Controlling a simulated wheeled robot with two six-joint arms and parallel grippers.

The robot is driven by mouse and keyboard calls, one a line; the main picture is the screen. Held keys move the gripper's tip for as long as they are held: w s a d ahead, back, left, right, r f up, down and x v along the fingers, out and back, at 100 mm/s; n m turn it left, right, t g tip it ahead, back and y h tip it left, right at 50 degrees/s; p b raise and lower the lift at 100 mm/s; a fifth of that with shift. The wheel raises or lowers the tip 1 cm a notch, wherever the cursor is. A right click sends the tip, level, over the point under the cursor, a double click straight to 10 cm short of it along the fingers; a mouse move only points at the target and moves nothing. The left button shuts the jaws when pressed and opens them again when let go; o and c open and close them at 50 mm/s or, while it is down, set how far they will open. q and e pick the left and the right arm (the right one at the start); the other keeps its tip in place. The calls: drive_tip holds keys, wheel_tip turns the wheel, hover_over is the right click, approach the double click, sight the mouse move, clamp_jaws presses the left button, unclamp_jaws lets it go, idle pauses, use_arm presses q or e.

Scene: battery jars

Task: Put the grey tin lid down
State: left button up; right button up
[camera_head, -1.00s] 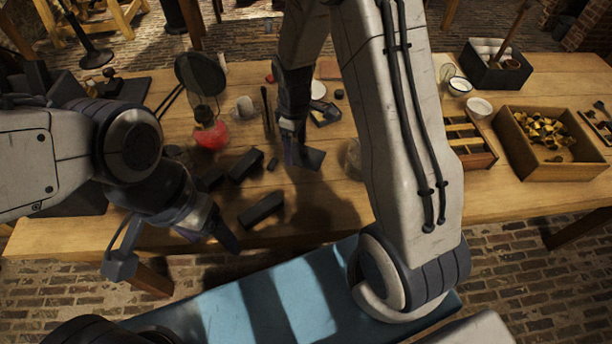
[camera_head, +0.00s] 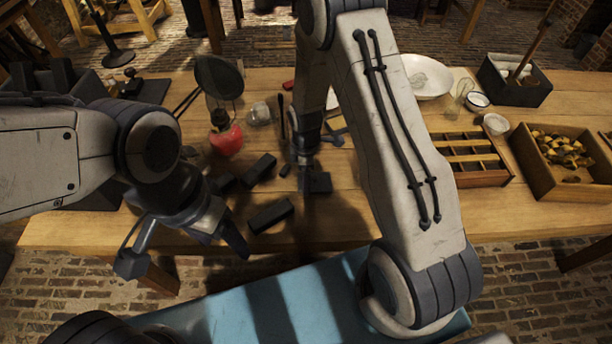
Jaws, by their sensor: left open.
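I cannot make out the grey tin lid for certain in this view. My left gripper (camera_head: 184,250) is open and empty in front of the table's near edge, with its two fingers wide apart. My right gripper (camera_head: 315,181) reaches down over the middle of the table, to the right of some dark blocks. Its fingers look dark and I cannot tell whether they hold anything. My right arm hides the part of the table behind it.
Dark blocks (camera_head: 271,214) lie on the wooden table (camera_head: 215,258) near a red lamp (camera_head: 227,141). A white basin (camera_head: 428,78), a divided wooden tray (camera_head: 470,160) and a wooden box of yellowish pieces (camera_head: 530,165) stand to the right.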

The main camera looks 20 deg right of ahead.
drive_tip(key=shift+f, duration=0.3)
drive_tip(key=shift+f, duration=0.2)
drive_tip(key=o, duration=1.1)
drive_tip(key=shift+r, duration=0.15)
